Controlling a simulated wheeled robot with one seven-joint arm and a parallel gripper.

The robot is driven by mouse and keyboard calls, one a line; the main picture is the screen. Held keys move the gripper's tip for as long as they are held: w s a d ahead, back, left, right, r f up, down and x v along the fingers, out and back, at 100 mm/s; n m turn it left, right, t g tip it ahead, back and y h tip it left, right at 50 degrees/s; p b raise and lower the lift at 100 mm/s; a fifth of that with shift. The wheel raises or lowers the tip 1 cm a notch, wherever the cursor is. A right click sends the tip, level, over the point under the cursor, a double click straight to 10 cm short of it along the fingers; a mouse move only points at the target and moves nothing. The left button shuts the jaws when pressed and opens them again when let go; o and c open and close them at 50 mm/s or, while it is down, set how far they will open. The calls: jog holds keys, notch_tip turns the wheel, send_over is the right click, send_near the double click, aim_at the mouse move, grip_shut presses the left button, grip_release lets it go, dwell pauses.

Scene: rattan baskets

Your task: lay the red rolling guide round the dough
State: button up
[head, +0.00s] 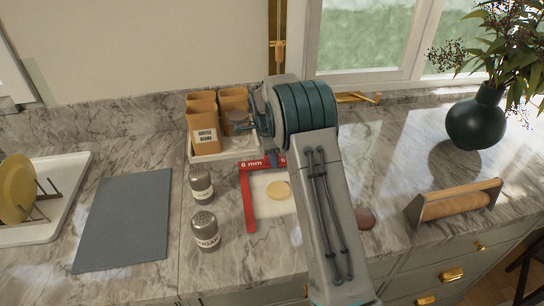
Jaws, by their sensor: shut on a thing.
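The red rolling guide (250,205) is a flat frame marked "6 mm". Its far bar and left bar show around the dough (278,190), a pale round piece on a white sheet (268,209). My arm hides the guide's right side. My gripper (272,158) is at the guide's far bar and shut on it. I cannot tell whether the guide touches the counter or hangs slightly above it.
Two shakers (205,231) stand left of the guide. A white tray (212,154) with brown packets is behind it. A rolling pin on a stand (455,205) and a dark vase (477,119) are right. A grey mat (124,222) lies left.

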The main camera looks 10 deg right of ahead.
jog(key=o, duration=1)
jog(key=shift+r+p, duration=0.3)
jog(key=shift+p, duration=0.05)
notch_tip(320, 180, up, 12)
jog(key=a+b, duration=0.1)
jog(key=s+r+n+t, duration=0.1)
jog(key=s+r+n, duration=0.45)
jog(key=s, duration=0.45)
jog(key=s+f+n+t, duration=0.1)
jog(key=s+n, duration=0.5)
jog(key=s, duration=0.7)
jog(key=s+d+f+n+t+y, duration=0.1)
jog(key=s+f+n, duration=0.2)
jog(key=s+n, duration=0.4)
jog(key=shift+s, duration=3.65)
